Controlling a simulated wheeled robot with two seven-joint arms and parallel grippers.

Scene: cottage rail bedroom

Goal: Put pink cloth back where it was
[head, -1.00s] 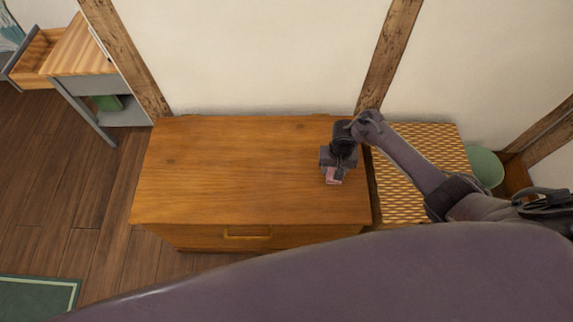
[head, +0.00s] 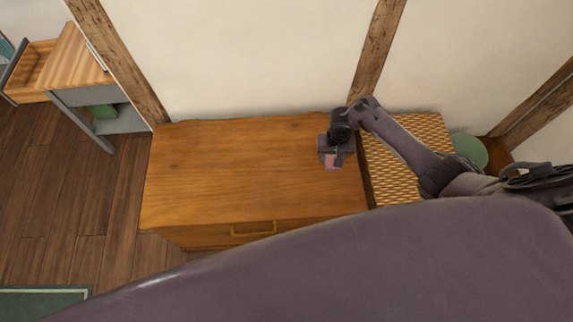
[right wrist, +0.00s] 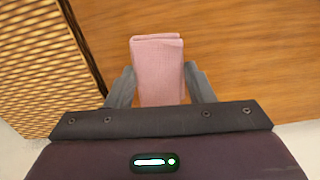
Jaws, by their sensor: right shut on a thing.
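The pink cloth (right wrist: 158,70) is a folded bundle between the two fingers of my right gripper (right wrist: 160,88) in the right wrist view. The gripper is shut on it. In the head view, the right gripper (head: 334,160) is over the right end of the wooden chest (head: 230,175), and a small part of the pink cloth (head: 333,162) shows below it. I cannot tell whether the cloth touches the chest top. My left gripper is not in view.
A woven-sided box (head: 408,170) stands against the chest's right side, with a green round object (head: 469,150) beyond it. A grey desk (head: 82,75) with an open drawer (head: 30,68) is at the far left. The chest top is otherwise clear.

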